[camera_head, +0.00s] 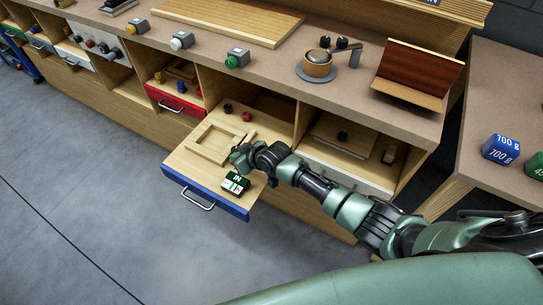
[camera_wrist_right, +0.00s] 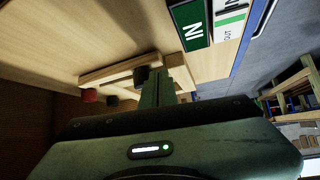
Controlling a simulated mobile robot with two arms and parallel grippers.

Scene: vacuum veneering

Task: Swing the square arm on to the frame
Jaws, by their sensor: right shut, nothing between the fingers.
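The light wooden frame (camera_head: 196,150) lies on the pulled-out board with the blue front (camera_head: 205,191). It also shows in the right wrist view (camera_wrist_right: 110,72). The bars there are all pale wood, and I cannot tell for certain which one is the square arm. My right gripper (camera_head: 240,158) is at the frame's right, near side, shut and empty. Its fingers (camera_wrist_right: 165,82) show close to the frame's bars in the wrist view; contact cannot be told. A small dark block (camera_wrist_right: 141,76) shows beside the fingers. My left gripper is not in view.
A green-and-white IN/OUT sign (camera_head: 236,183) lies on the board by my right wrist. A dark knob (camera_head: 228,108) and a red knob (camera_head: 247,116) stand behind the frame. Compartment walls rise on both sides. Open floor (camera_head: 90,190) lies to the left.

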